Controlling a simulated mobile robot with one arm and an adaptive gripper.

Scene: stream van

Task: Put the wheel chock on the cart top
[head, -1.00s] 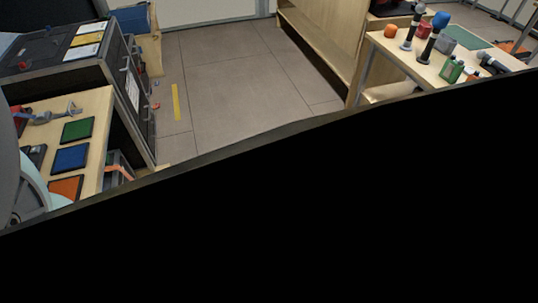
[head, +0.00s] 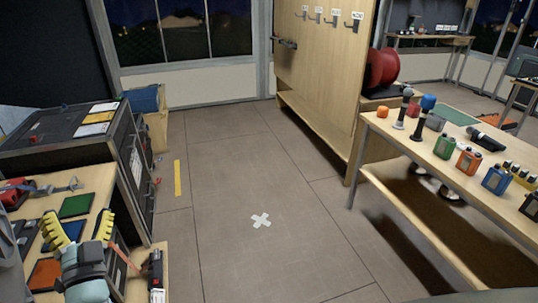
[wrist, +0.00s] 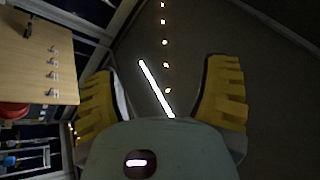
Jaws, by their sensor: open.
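My gripper (head: 79,217) has yellow ridged fingers. It is raised at the lower left of the head view, in front of the left wooden bench. In the wrist view my gripper (wrist: 163,72) is open, with nothing between its fingers. It points at a dark ceiling with a lit strip. I cannot make out a wheel chock in either view. No surface is clearly identifiable as the cart top. A dark cabinet (head: 62,141) with a flat top stands at the left.
The left bench (head: 93,181) holds coloured pads and a red tool (head: 15,191). A right-hand table (head: 408,131) carries microphones and several small bottles. A tall wooden panel (head: 327,62) stands behind it.

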